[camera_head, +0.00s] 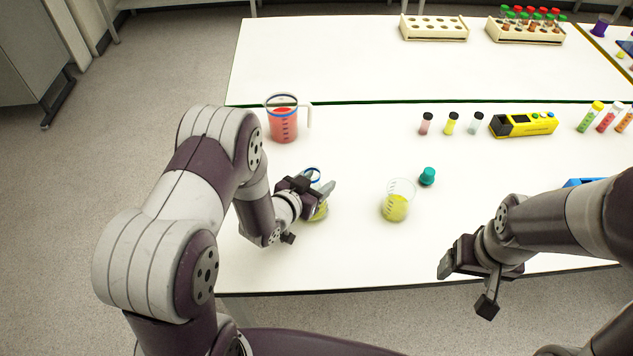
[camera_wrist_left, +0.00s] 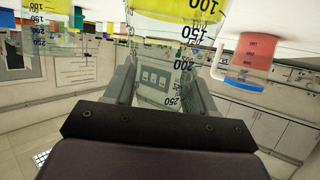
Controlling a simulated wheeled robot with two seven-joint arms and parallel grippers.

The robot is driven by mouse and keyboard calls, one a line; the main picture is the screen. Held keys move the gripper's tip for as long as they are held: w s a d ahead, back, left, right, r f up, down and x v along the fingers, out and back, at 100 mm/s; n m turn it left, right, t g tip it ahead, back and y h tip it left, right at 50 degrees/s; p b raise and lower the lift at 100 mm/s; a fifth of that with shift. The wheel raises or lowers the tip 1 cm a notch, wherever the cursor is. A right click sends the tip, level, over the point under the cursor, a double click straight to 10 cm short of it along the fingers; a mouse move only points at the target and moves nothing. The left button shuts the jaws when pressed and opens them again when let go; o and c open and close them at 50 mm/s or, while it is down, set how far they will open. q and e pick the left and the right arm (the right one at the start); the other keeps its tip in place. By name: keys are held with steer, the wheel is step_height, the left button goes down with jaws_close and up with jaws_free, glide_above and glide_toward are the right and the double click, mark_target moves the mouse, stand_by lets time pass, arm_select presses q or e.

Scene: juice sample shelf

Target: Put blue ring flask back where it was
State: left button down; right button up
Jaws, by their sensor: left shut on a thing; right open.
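The blue ring flask (camera_head: 320,213) is a clear flask with yellow liquid low inside and a blue ring at its top. My left gripper (camera_head: 316,197) is shut on it and hides its middle. In the left wrist view, which is upside down, the flask (camera_wrist_left: 180,12) shows its volume marks between the fingers (camera_wrist_left: 160,80). It looks upright, at or just above the white table; I cannot tell whether it touches. My right gripper (camera_head: 466,284) is open and empty at the table's front edge.
A beaker of yellow liquid (camera_head: 395,208) and a teal stopper (camera_head: 428,177) stand right of the flask. A red-filled jug (camera_head: 283,124) stands behind it. Small vials (camera_head: 450,124), a yellow device (camera_head: 524,125) and racks (camera_head: 434,34) are farther back. The table's front middle is clear.

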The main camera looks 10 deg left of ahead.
arm_select(q)
steer(key=shift+w+f, duration=0.2)
steer(key=shift+f, duration=0.35)
steer(key=shift+s+f, duration=0.1)
steer(key=shift+f, duration=0.05)
steer(key=shift+c, duration=1.8)
jaws_free()
steer(key=shift+r, duration=0.25)
steer(key=s+a+r+n+g+y, duration=0.1)
steer(key=s+a+r+g+y, duration=0.35)
steer(key=s+a, duration=0.4)
steer(key=s+d+r+n+g, duration=0.1)
steer(key=s+r+g, duration=0.1)
steer(key=s, duration=0.3)
steer(key=s+d+r+n+g, duration=0.2)
steer(key=s+r+g, duration=0.1)
steer(key=s+g, duration=0.2)
steer(key=shift+s+d+b, duration=0.15)
steer(key=shift+s+b, duration=0.25)
steer(key=shift+s, duration=0.35)
